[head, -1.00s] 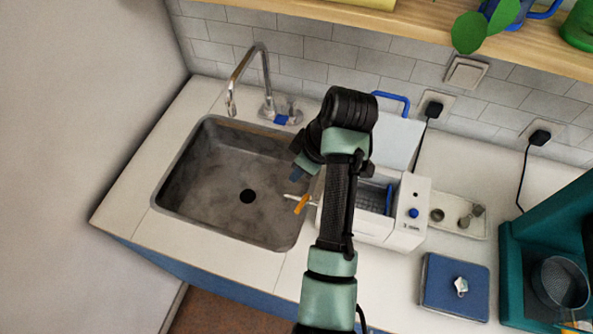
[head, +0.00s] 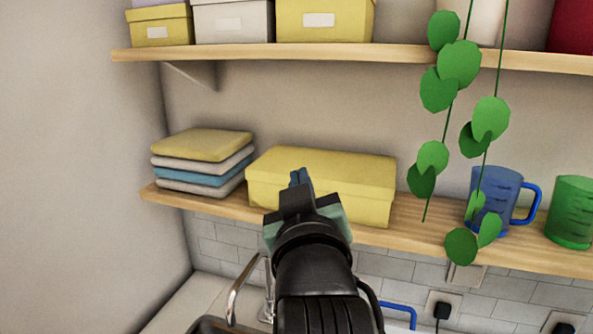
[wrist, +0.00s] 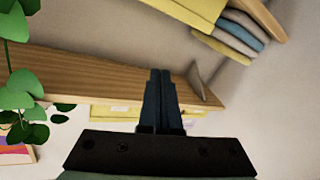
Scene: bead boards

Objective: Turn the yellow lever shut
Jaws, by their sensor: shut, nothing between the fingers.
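The yellow lever is not in view now; neither the head view nor the wrist view shows it. My gripper (head: 299,176) is raised in front of the lower shelf, before the yellow box, in the head view. In the wrist view my gripper (wrist: 161,75) has its two dark fingers together with nothing between them. The sink's metal tap (head: 243,290) shows only in part at the bottom of the head view. A blue handle (head: 400,309) shows at the bottom edge.
The lower wooden shelf (head: 410,212) holds folded cloths (head: 203,160), a yellow box (head: 345,178), a blue mug (head: 493,192) and a green cup (head: 572,210). An upper shelf (head: 260,54) holds boxes. A trailing plant (head: 459,65) hangs at right.

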